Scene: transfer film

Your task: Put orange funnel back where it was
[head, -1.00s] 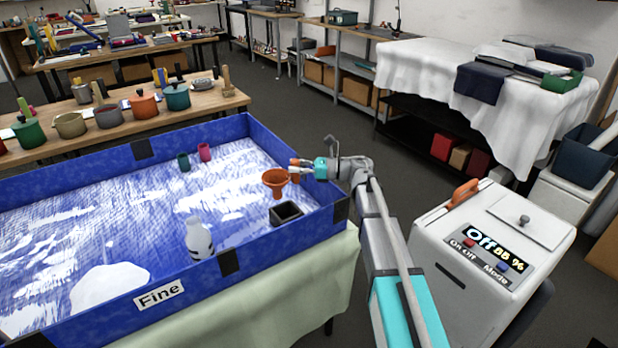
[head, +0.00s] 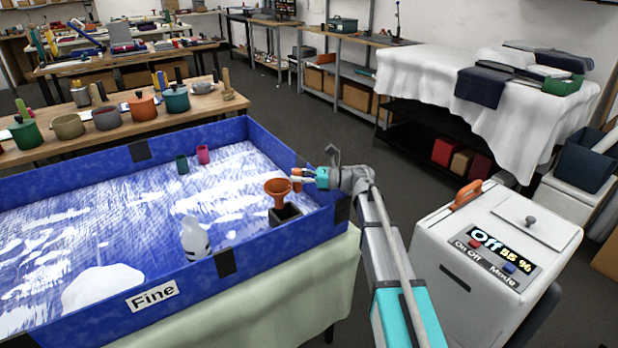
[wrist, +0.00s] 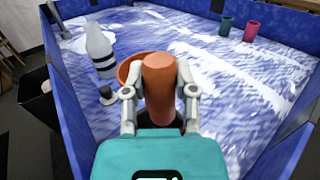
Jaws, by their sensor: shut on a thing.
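The orange funnel (head: 278,188) is upright in the head view, its wide mouth up and its spout down over a small black square holder (head: 286,216). I cannot tell whether the spout is inside the holder or just above it. My gripper (head: 297,179) reaches in from the right and is shut on the funnel's side. In the wrist view my gripper (wrist: 160,85) closes around an orange part, with the funnel's rim (wrist: 127,68) behind it. The holder is mostly hidden there.
A white bottle (head: 195,238) stands left of the holder. A green cup (head: 182,164) and a pink cup (head: 203,154) stand at the back. The tray's right wall is close to my gripper.

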